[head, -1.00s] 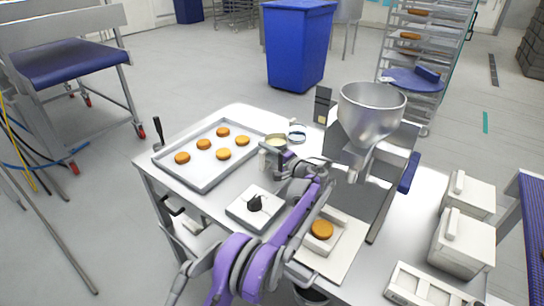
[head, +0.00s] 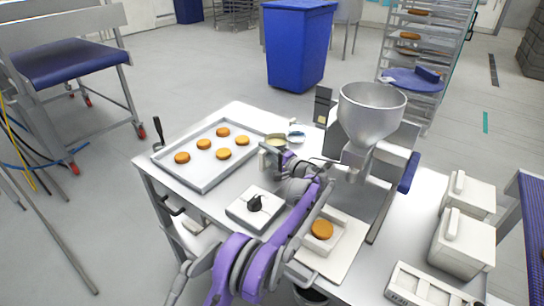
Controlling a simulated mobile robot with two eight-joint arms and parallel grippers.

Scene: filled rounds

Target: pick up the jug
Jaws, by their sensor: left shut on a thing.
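The jug (head: 275,141) is at the back of the steel table, just right of the tray, and pale contents show in its open top. My left gripper (head: 270,156) is shut on the jug. The gripper and wrist cover most of the jug's body, and its base is hidden. I cannot tell whether it touches the table. My right gripper is not in view.
A tray (head: 164,161) of several orange-brown rounds lies left of the jug. A small dish (head: 296,136) is just right of it. A steel hopper (head: 371,112) stands further right. A white scale-like box (head: 240,208) and a white plate (head: 345,255) with one round are nearer.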

